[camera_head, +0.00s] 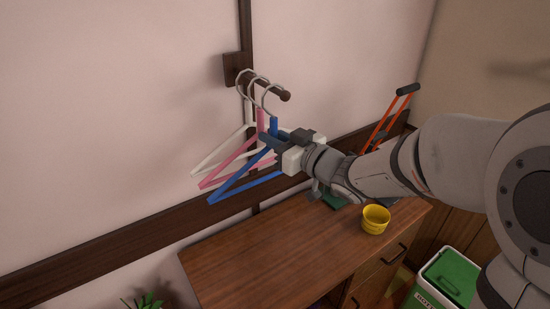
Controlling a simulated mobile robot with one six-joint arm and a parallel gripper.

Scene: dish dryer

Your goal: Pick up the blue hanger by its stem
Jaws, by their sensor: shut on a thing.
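The blue hanger (239,187) hangs nearest to me on a dark wall peg (285,97), with its metal hook over the peg. A pink hanger (228,171) and a white hanger (211,162) hang behind it, close together. My gripper (271,141) comes in from the right and is shut on the blue hanger's stem, just below the hook. The dark fingers hide part of the stem, and the gripper and wrist hide the right side of the hangers.
A wooden cabinet (260,265) stands below, with a yellow bowl (376,219) on its top. An orange-framed object (380,127) stands behind my arm. A green-lidded bin (452,275) is at the lower right. A plant (148,301) shows at the lower left.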

